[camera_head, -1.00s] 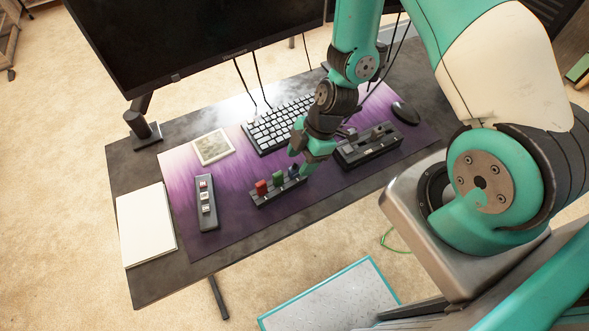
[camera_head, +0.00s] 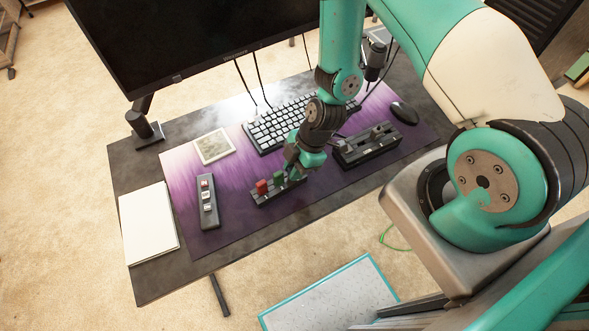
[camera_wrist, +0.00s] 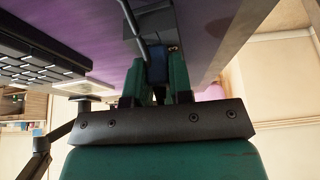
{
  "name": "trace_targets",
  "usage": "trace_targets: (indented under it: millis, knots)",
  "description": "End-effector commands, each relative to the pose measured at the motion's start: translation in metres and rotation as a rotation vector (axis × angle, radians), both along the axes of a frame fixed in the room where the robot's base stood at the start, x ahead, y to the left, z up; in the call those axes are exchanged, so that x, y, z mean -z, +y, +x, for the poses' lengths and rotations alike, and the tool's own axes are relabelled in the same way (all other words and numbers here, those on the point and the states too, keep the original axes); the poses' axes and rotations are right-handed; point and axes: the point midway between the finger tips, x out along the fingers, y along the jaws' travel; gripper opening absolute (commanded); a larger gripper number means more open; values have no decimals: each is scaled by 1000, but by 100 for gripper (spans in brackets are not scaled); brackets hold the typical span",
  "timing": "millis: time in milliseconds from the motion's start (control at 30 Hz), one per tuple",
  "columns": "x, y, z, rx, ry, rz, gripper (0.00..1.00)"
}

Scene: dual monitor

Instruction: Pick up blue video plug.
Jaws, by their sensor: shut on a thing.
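The blue video plug (camera_wrist: 158,68) shows between the two green fingers of my gripper (camera_wrist: 158,80) in the wrist view. The fingers are shut on it. In the head view my gripper (camera_head: 293,172) is at the right end of a small dark holder (camera_head: 264,199) and hides the blue plug. A red plug (camera_head: 262,187) and a green plug (camera_head: 279,178) stand upright in that holder, left of my gripper. I cannot tell whether the blue plug still touches the holder.
A larger dark dock (camera_head: 367,151) lies close right of my gripper. A keyboard (camera_head: 270,128) lies behind, with a mouse (camera_head: 404,112) at the right. A grey strip (camera_head: 207,202) and white pad (camera_head: 149,222) lie left. The purple mat (camera_head: 235,225) is clear in front.

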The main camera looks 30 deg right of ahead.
Motion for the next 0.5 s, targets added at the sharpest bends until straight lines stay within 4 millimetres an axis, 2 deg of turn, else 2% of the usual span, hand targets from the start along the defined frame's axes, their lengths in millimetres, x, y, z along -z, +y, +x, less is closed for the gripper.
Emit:
trace_targets:
  millis: [267, 500]
  knots:
    - [-8, 0, 0, 0, -1, 0, 0]
    - [-40, 0, 2, -1, -6, 0, 0]
